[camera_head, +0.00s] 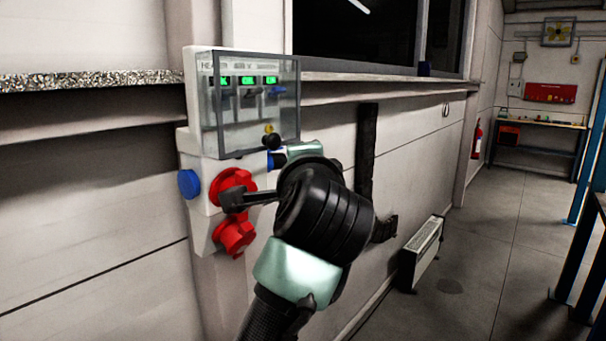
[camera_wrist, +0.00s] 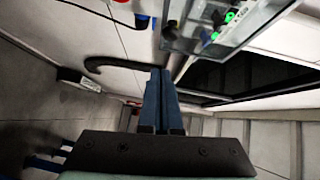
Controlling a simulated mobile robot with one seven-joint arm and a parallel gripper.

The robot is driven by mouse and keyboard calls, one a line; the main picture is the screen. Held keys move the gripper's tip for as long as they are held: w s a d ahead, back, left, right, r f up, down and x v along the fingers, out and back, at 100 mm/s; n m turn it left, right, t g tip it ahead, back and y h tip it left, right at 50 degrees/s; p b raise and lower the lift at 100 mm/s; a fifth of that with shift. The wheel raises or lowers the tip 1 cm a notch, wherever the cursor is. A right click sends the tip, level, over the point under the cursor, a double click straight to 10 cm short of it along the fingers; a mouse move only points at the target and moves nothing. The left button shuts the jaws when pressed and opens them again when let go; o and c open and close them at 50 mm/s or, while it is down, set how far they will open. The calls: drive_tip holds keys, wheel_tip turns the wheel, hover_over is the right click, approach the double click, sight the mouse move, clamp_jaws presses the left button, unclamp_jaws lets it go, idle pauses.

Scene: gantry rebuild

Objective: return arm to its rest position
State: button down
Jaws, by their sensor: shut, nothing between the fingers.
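My gripper (camera_wrist: 160,76) shows in the wrist view with its two dark blue fingers side by side, shut and empty. It points along the wall, and nothing touches the fingertips there. In the head view my black and pale green arm reaches up from the bottom centre to just in front of the wall. The arm hides part of the wall and the right side of the socket box.
A grey electrical box (camera_head: 205,140) with a clear cover (camera_head: 248,125), green-lit breakers and red sockets (camera_head: 235,236) is close to my arm. A black curved bracket (camera_head: 366,150) hangs on the wall to the right. A heater (camera_head: 422,250) stands below. The floor (camera_head: 490,240) right of it is clear.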

drive_tip(key=s+d+r+n+t+h, duration=0.45)
drive_tip(key=s+d+r, duration=0.25)
drive_tip(key=s+r, duration=0.25)
drive_tip(key=s+a+r+n+t+y+p, duration=0.1)
drive_tip(key=s+r+n+t, duration=0.2)
drive_tip(key=s+n, duration=0.2)
drive_tip(key=s+a+r+n+t+y, duration=0.1)
drive_tip(key=s+a+r+n+t, duration=0.1)
drive_tip(key=s+n, duration=0.4)
drive_tip(key=s+r+t, duration=0.1)
drive_tip(key=s, duration=0.4)
drive_tip(key=shift+p, duration=0.35)
